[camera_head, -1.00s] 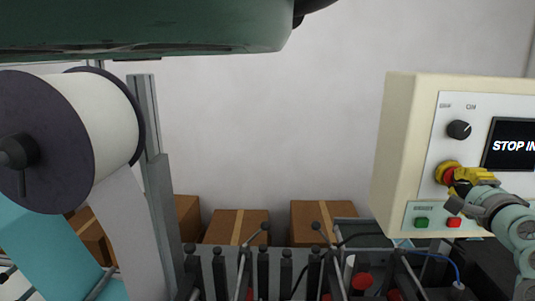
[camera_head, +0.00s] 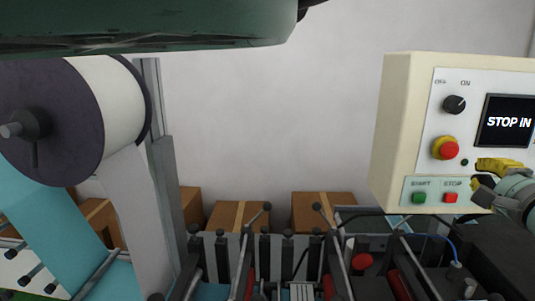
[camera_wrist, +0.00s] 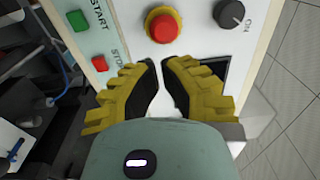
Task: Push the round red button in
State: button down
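The round red button (camera_head: 449,150) sits in a yellow collar on the cream control box's front panel, and nothing covers it. It also shows in the wrist view (camera_wrist: 163,27), beyond my fingertips. I cannot tell how far in it sits. My gripper (camera_head: 482,178) is to the lower right of the button in the head view, apart from it. In the wrist view its two yellow-and-black fingers (camera_wrist: 160,63) lean toward each other with a narrow empty gap between the tips.
A green START button (camera_head: 419,197) and a square red STOP button (camera_head: 451,198) sit below. A dark knob (camera_head: 455,105) and a screen (camera_head: 508,121) reading "STOP IN" are above. Machine rods and cardboard boxes (camera_head: 324,211) lie to the left, with a large roll (camera_head: 110,100) farther left.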

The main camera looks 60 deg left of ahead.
jog(key=shift+b+v, duration=1.15)
jog(key=shift+v, duration=1.55)
jog(key=shift+w, duration=0.1)
